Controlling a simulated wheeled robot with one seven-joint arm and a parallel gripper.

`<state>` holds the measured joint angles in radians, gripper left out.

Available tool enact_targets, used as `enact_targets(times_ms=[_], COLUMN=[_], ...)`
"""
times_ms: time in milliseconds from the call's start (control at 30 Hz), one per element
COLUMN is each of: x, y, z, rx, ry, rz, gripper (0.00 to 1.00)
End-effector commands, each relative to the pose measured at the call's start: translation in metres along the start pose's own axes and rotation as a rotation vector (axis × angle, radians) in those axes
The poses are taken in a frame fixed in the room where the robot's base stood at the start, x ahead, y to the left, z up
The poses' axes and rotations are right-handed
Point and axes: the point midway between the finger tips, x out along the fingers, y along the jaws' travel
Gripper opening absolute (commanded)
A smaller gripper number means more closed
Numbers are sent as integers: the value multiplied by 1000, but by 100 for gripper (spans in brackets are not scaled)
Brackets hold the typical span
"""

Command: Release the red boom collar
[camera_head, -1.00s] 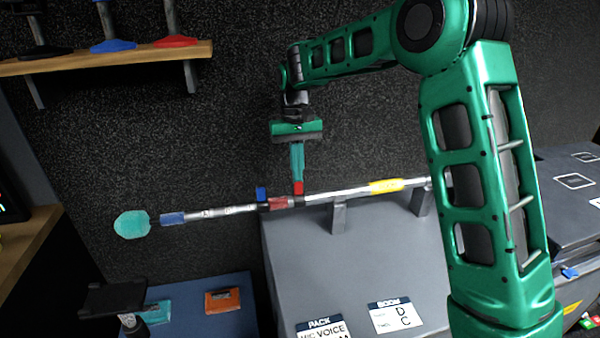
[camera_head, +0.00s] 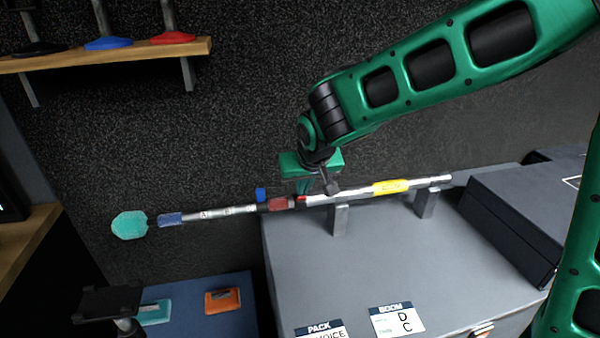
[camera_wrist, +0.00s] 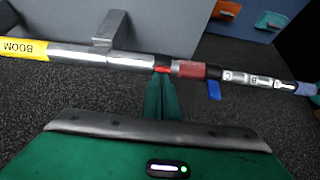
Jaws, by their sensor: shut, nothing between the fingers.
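The boom pole lies level across two grey supports, with a yellow BOOM label (camera_head: 390,187) on its right part. A bright red tab (camera_head: 301,199) sits at a dark joint on the pole, beside a dull red band (camera_head: 279,203). A blue tab (camera_head: 261,194) stands up farther left. My gripper (camera_head: 303,191) is above the red tab, fingers pointing down and shut, holding nothing. In the wrist view the fingertips (camera_wrist: 161,82) reach to the bright red tab (camera_wrist: 162,69), partly covering that area; I cannot tell whether they touch. The blue tab (camera_wrist: 214,90) sticks out clear of them.
A grey case top (camera_head: 370,260) lies below, with PACK and BOOM cards. A dark raised case (camera_head: 520,215) stands at right. A wooden shelf (camera_head: 110,58) is at upper left.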

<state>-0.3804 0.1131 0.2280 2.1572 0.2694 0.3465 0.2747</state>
Motion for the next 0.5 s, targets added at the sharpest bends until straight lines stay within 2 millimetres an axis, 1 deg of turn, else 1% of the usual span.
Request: enact_targets(times_ms=[167, 500], x=[0, 1], y=[-1, -2], z=[10, 9], rx=[-1, 0], ry=[1, 0], rz=[0, -1], gripper=[0, 0])
